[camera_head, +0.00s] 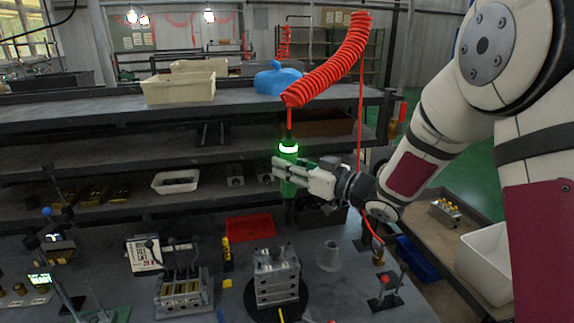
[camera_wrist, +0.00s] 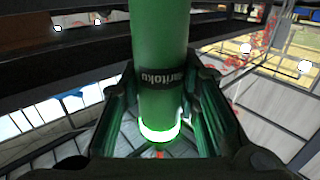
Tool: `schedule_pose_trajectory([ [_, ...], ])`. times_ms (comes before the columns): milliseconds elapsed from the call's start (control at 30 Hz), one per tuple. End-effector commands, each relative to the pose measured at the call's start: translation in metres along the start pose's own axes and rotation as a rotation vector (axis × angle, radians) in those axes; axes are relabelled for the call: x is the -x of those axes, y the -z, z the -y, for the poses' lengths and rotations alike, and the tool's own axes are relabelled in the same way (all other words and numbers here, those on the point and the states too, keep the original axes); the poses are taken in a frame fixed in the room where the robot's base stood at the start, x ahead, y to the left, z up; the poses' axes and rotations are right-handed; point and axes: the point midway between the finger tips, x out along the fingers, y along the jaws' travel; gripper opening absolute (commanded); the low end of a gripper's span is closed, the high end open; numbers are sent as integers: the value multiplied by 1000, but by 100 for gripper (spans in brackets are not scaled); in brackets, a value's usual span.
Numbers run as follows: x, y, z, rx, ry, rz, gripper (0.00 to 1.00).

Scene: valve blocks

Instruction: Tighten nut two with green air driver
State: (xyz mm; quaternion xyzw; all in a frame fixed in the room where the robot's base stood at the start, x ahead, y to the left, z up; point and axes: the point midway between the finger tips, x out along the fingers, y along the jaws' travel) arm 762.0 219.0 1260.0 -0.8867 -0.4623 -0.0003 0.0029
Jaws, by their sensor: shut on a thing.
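The green air driver (camera_head: 288,172) hangs upright from a red coiled hose (camera_head: 335,62), with a lit green ring near its top. My gripper (camera_head: 284,176) is shut around the driver's body, reaching in from the right. In the wrist view the driver (camera_wrist: 160,60) stands between the two fingers (camera_wrist: 160,110), its ring glowing. A metal valve block (camera_head: 276,280) stands on a dark round plate on the bench, below and slightly left of the driver's lower end, well apart from it. Nut two cannot be told apart at this size.
Another valve block (camera_head: 183,296) with upright parts stands to the left. A red tray (camera_head: 250,228), a yellow-black tool (camera_head: 226,254) and a grey cone (camera_head: 331,256) are around the block. Shelves hold a cream bin (camera_head: 180,90) and a white tray (camera_head: 175,182). A white bin (camera_head: 485,262) is at right.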

Motion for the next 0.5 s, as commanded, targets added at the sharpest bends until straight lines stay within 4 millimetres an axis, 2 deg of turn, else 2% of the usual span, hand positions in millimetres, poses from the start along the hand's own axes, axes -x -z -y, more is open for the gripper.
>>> schedule_pose_trajectory([
  [67, 0, 1, -1, 1, -1, -4, 0],
  [500, -1, -34, -1, 0, 0, -3, 0],
])
